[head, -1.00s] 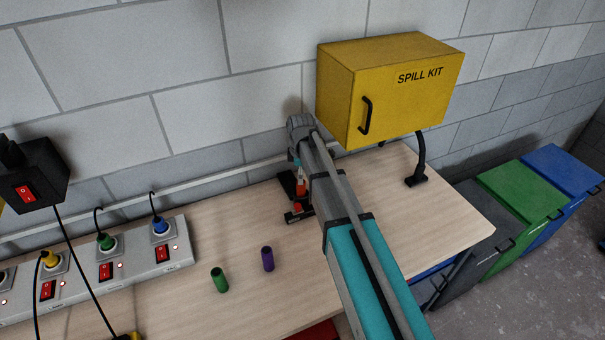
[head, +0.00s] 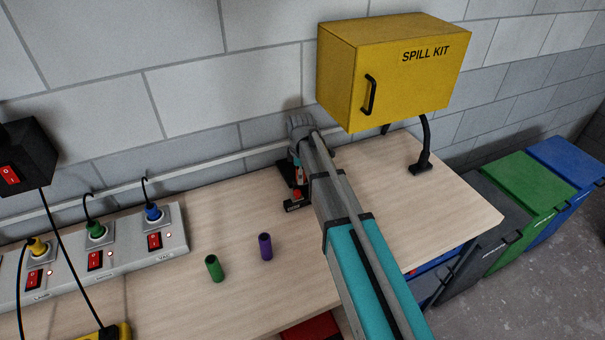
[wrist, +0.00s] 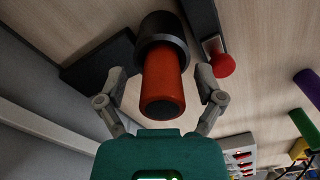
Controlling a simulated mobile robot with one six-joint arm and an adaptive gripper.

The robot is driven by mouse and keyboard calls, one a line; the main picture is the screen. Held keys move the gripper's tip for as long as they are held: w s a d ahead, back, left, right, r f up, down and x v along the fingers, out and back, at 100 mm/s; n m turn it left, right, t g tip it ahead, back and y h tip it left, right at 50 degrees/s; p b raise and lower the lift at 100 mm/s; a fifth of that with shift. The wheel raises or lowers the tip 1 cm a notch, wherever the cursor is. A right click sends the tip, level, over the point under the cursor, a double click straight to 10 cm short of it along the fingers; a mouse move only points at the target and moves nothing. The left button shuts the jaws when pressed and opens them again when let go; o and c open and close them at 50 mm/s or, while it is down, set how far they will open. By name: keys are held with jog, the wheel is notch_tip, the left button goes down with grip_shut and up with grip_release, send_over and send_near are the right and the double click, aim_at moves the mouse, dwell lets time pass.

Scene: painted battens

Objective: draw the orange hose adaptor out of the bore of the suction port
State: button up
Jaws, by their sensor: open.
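The orange hose adaptor (wrist: 163,85) fills the middle of the wrist view, its free end towards the camera. Its other end sits in the dark round suction port (wrist: 160,30). My gripper (wrist: 162,83) is open, with one finger on each side of the adaptor and a visible gap on both sides. In the head view my gripper (head: 298,175) is low at the port's dark stand (head: 299,205), mostly hidden by my own arm. The adaptor is hardly visible there.
A red knob (wrist: 222,65) stands close beside the port. Green (head: 214,268) and purple (head: 265,246) tubes stand on the bench left of my arm. A socket strip (head: 110,258) lies farther left. The yellow spill kit box (head: 390,75) hangs at the back right.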

dwell(0.3)
grip_shut()
jog(key=c, duration=0.8)
grip_release()
grip_shut()
jog(key=shift+r, duration=0.15)
jog(key=shift+s+r+p, duration=0.1)
jog(key=shift+r+p, duration=2.4)
jog(key=shift+p, duration=0.2)
jog(key=shift+r+p, duration=0.35)
jog(key=shift+r+p, duration=1.4)
